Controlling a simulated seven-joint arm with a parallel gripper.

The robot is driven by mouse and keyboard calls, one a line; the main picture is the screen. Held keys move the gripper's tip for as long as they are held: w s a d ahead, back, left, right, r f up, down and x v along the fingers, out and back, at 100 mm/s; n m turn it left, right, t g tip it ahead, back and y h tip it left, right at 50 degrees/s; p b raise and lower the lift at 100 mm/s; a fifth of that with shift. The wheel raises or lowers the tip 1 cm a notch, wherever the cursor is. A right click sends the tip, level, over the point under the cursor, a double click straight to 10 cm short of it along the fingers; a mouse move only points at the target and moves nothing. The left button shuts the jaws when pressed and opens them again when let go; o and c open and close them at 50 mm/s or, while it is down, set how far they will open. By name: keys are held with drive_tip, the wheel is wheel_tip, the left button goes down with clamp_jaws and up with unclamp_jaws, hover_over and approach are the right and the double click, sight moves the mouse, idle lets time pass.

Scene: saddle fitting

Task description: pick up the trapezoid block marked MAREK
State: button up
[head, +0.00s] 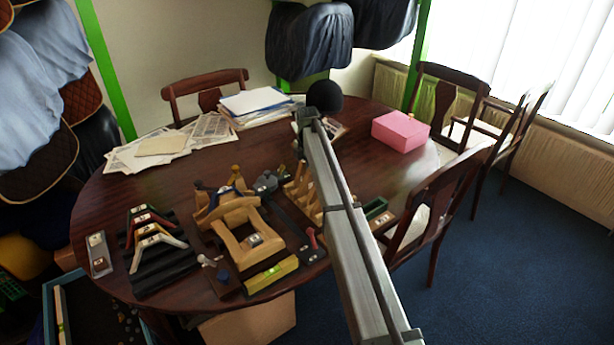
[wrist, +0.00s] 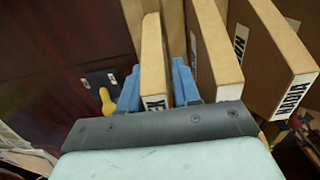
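In the wrist view, a thin tan block (wrist: 153,60) stands on edge between the two blue fingers of my gripper (wrist: 158,84). Its white end label is mostly hidden by the gripper body; the visible part seems to end in K, so I cannot read the full name. The fingers are on either side of it, with a narrow gap showing at the right finger. Two more tan labelled blocks stand to the right, one nearer (wrist: 216,50) and one farther (wrist: 270,45). In the head view, tan blocks (head: 293,192) show beside my arm, which hides the gripper.
The round wooden table (head: 205,168) holds a wooden saddle-like frame (head: 232,218), a dark ribbed rack with coloured angle pieces (head: 150,235), a yellow bar (head: 271,274), papers (head: 255,100) and a pink box (head: 400,131). Chairs surround it. The table's middle behind the frame is clear.

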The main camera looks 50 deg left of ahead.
clamp_jaws()
drive_tip(key=shift+r, duration=0.1)
